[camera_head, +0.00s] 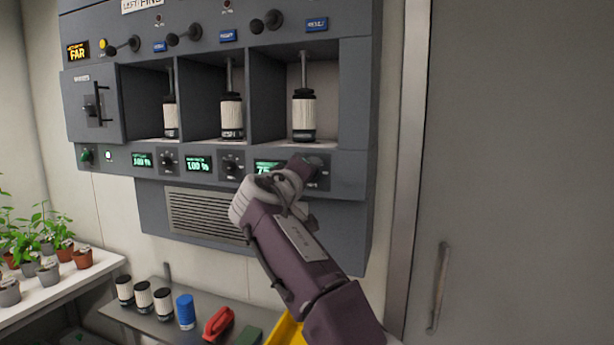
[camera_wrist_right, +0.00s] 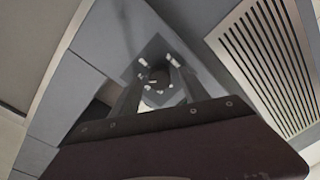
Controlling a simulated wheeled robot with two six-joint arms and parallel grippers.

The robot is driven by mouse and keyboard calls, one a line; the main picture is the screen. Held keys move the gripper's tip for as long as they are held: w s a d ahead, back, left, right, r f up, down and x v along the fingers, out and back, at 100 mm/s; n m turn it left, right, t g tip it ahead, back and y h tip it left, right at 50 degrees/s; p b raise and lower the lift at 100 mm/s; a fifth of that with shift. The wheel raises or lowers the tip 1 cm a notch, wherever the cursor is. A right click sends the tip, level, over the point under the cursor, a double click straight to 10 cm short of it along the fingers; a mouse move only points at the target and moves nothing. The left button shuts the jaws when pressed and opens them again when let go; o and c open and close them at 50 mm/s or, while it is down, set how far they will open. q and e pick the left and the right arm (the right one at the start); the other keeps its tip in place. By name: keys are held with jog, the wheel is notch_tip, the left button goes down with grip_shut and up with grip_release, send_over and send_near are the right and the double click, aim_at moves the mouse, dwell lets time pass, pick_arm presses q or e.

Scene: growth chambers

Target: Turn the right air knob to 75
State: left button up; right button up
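The right air knob (camera_wrist_right: 158,80) is a dark round knob on the panel's lower strip, with white marks around it in the right wrist view. My right gripper (camera_wrist_right: 157,88) has its two fingers around the knob, one on each side, and appears shut on it. In the head view my right gripper (camera_head: 306,166) reaches up to the strip and mostly hides this knob. The green display (camera_head: 267,167) to its left is partly covered by my gripper; its visible digits look like 75. My left gripper is not in view.
Two other knobs (camera_head: 231,165) (camera_head: 167,161) sit left on the strip, with displays reading about 100 %. Bays above hold black-and-white canisters (camera_head: 303,115). A vent grille (camera_head: 205,212) is below. A bench holds more canisters, a blue one (camera_head: 185,311) and a red object (camera_head: 218,324).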

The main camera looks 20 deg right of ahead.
jog(key=b+v, duration=0.3)
jog(key=v, duration=0.6)
jog(key=shift+d+r, duration=0.1)
